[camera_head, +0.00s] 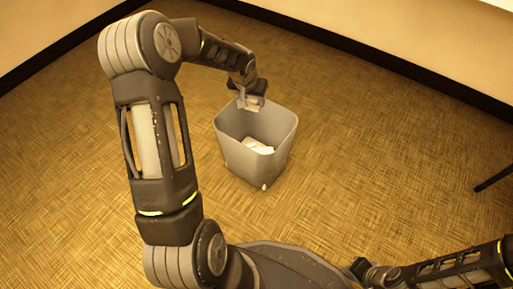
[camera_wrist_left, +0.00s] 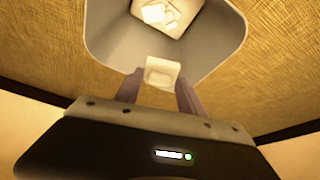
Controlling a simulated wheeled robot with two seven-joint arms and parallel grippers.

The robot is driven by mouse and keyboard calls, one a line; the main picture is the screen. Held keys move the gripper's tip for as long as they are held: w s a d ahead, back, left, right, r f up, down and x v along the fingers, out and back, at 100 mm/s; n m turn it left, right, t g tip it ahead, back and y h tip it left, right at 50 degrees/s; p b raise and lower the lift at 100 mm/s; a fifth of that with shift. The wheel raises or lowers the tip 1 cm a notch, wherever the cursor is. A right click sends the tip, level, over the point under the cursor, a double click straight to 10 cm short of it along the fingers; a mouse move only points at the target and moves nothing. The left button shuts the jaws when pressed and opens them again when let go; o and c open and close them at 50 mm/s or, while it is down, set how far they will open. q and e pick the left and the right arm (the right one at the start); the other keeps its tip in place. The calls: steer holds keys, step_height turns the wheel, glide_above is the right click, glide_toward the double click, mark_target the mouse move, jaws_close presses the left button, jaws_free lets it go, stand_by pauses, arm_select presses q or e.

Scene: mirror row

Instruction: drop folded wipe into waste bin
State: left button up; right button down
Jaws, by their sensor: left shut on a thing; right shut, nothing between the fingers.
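The waste bin (camera_head: 228,150) is a grey, open-topped, tapered bin standing on the floor in the head view. Its rim and inner wall (camera_wrist_left: 112,38) also fill the top of the left wrist view. My left gripper (camera_head: 253,103) is over the bin's far rim, pointing down. It is shut on the folded wipe (camera_wrist_left: 162,72), a small whitish square between the fingertips, seen against the bin's opening in the wrist view. The wipe shows small and pale in the head view (camera_head: 253,101). My right gripper (camera_head: 362,270) is shut and empty at the bottom edge, away from the bin.
White crumpled waste (camera_head: 259,145) lies inside the bin. A small pale bit (camera_head: 264,187) shows at the bin's foot. Walls with dark skirting run behind, and a dark thin bar (camera_head: 493,180) shows at the right edge.

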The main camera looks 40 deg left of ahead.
arm_select(q)
steer(key=o, duration=1.4)
steer(key=p+v, duration=0.3)
steer(key=v, duration=0.4)
steer(key=shift+s+d+r, duration=0.1)
steer(key=shift+s+r, duration=0.1)
steer(key=shift+r, duration=0.1)
steer(key=shift+s, duration=0.1)
